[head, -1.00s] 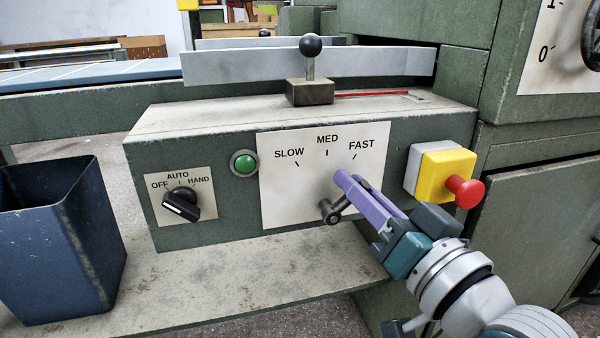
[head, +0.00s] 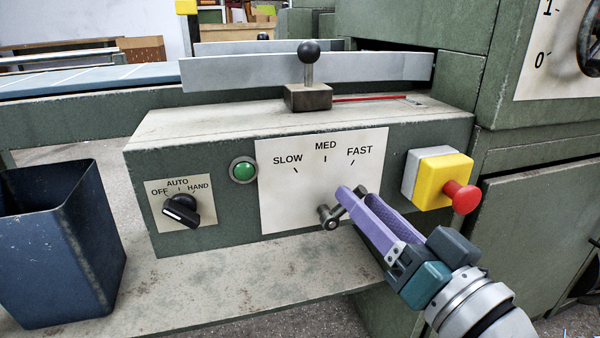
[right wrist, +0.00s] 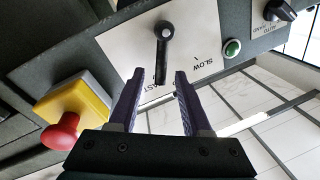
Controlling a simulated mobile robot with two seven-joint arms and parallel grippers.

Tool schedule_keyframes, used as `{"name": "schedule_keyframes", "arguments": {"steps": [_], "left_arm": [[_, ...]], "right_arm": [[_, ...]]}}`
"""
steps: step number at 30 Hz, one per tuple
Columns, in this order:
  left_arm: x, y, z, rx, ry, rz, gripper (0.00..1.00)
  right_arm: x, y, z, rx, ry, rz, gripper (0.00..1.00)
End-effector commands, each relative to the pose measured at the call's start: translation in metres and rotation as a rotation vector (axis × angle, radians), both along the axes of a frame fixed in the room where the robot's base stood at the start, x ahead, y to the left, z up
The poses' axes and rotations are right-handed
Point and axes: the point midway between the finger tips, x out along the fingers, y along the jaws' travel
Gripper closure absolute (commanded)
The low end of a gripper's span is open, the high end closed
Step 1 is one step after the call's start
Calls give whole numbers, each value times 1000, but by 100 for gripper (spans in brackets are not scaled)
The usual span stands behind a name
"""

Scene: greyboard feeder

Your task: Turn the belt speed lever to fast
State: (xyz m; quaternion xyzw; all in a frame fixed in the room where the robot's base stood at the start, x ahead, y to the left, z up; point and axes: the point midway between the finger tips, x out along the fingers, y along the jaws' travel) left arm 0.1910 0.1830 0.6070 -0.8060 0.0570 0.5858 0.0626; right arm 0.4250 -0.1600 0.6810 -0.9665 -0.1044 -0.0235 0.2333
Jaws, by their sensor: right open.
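The belt speed lever (head: 328,218) is a dark metal crank on a white plate (head: 290,205) marked SLOW, MED and FAST. From its hub it slants up and right, to the FAST side; its outer end is partly hidden by my purple fingers. My right gripper (head: 354,191) is open at the lever's outer end. In the right wrist view the lever (right wrist: 163,50) points down into the gap between the spread fingers (right wrist: 160,73), with gaps visible on both sides. My left gripper is not in view.
A red stop button (head: 462,197) on a yellow box is close right of my gripper. A green button (head: 243,170) and a black OFF/AUTO/HAND knob (head: 181,211) are on the left. A blue bin (head: 60,250) stands at far left. A black-knobbed post (head: 309,65) is on top.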

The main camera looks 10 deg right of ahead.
Motion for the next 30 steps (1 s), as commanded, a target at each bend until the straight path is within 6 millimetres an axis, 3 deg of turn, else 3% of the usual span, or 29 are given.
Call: {"name": "schedule_keyframes", "arguments": {"steps": [6, 12, 26, 30], "left_arm": [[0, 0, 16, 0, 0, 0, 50], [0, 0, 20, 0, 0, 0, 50], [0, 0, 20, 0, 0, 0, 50], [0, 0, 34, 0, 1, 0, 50]], "right_arm": [[-46, -9, -3, -3, 4, 1, 52], [-68, -13, -6, 0, 1, 0, 52], [-72, -14, -7, -1, -1, -1, 52], [-71, -10, 6, -11, 21, 8, 52]]}}
